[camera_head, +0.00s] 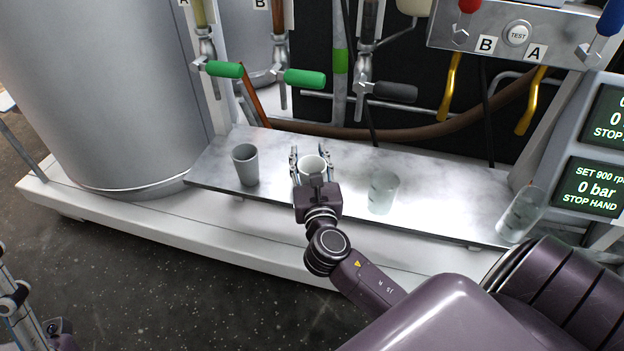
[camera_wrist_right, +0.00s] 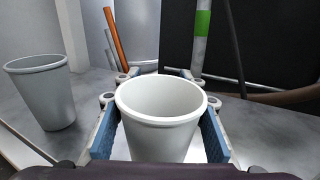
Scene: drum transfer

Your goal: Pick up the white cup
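The white cup (camera_head: 312,166) stands upright on the metal shelf (camera_head: 280,200), between the fingers of my right gripper (camera_head: 311,160). In the right wrist view the white cup (camera_wrist_right: 160,125) sits between the blue finger pads of the right gripper (camera_wrist_right: 160,140). Narrow gaps show between the pads and the cup's lower body, so the gripper looks open around it. The cup's base is hidden in that view. Part of my left gripper (camera_head: 20,308) shows at the lower left of the head view, away from the cup; its opening cannot be made out.
A grey cup (camera_head: 245,165) stands left of the white cup, also in the wrist view (camera_wrist_right: 42,92). A clear beaker (camera_head: 383,192) stands to the right, and another clear vessel (camera_head: 522,213) near the shelf's right end. Valves with green handles (camera_head: 304,79) hang above the back edge.

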